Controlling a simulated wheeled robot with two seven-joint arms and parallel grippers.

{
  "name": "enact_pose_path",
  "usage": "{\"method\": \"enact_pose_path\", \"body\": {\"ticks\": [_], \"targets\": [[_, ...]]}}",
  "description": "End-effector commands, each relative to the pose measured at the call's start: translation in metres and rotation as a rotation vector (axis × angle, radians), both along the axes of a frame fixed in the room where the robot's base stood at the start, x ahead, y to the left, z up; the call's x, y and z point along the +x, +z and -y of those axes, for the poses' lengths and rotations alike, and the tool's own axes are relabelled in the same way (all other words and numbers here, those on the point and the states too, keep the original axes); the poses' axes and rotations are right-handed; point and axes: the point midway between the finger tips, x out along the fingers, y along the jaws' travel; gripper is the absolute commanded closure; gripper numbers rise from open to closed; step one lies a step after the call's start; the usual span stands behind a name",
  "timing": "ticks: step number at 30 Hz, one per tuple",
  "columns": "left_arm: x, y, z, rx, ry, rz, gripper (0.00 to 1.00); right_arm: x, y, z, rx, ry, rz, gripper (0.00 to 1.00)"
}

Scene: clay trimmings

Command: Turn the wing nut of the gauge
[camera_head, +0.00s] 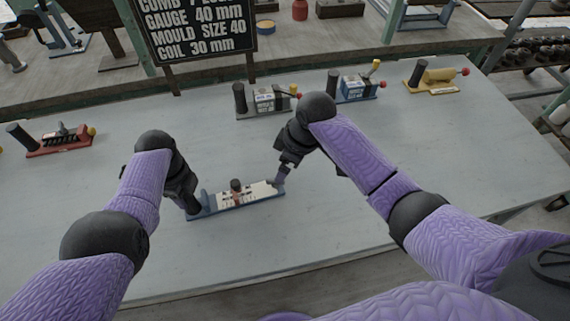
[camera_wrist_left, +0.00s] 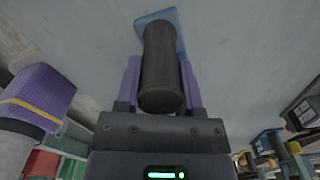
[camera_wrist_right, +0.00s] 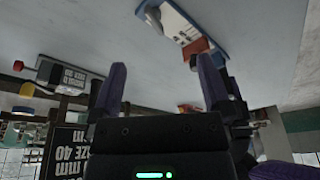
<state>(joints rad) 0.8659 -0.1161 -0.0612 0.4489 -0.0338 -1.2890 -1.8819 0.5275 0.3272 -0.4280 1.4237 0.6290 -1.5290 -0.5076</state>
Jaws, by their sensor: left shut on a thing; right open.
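The gauge (camera_head: 252,196) lies near the front middle of the table, a blue base with a white marked plate. A brown-topped dark post (camera_head: 236,186) stands at its middle. My left gripper (camera_head: 192,207) is shut on the black upright handle (camera_wrist_left: 160,65) at the gauge's left end; the blue base (camera_wrist_left: 160,17) shows behind it. My right gripper (camera_wrist_right: 163,88) is open and empty by the gauge's right end. In the right wrist view, a red-brown part (camera_wrist_right: 196,47) sits on the gauge's near end, beyond the fingers; I cannot tell if it is the wing nut.
A black sign (camera_head: 200,30) reads gauge 40 mm. Two grey and blue devices (camera_head: 268,100) (camera_head: 357,87) and a yellow one (camera_head: 437,76) stand along the back edge. A red device (camera_head: 60,140) is at the left. The table (camera_head: 460,150) is clear at the right.

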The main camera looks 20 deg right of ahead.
Motion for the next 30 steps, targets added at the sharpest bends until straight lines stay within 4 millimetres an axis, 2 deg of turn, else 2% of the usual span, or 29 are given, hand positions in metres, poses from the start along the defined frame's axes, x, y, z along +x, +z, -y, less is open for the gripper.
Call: {"method": "enact_pose_path", "body": {"ticks": [1,6,9,12,16,24,30], "targets": [[0.0,0.0,0.0,0.001,-0.001,0.0,1.0,-0.004,-0.003,-0.014,-0.014,-0.135,-0.006,0.0],[0.0,0.0,0.0,0.001,0.0,0.0,1.0,-0.014,0.003,-0.038,-0.034,-0.736,0.044,0.0],[0.0,0.0,0.0,0.001,0.0,0.0,1.0,-0.018,0.01,-0.042,-0.009,-1.008,0.085,0.0],[0.0,0.0,0.0,0.001,0.0,0.0,1.0,-0.021,0.015,-0.042,0.012,-1.168,0.113,0.0],[0.0,0.0,0.0,0.001,0.0,0.0,1.0,-0.017,0.005,-0.04,0.016,-1.226,0.125,0.0],[0.0,0.0,0.0,0.001,0.0,0.0,1.0,0.008,-0.06,-0.03,0.014,-1.222,0.122,0.0],[0.0,0.0,0.0,0.001,0.0,0.0,1.0,0.019,-0.086,-0.027,0.017,-1.222,0.124,0.0]]}}
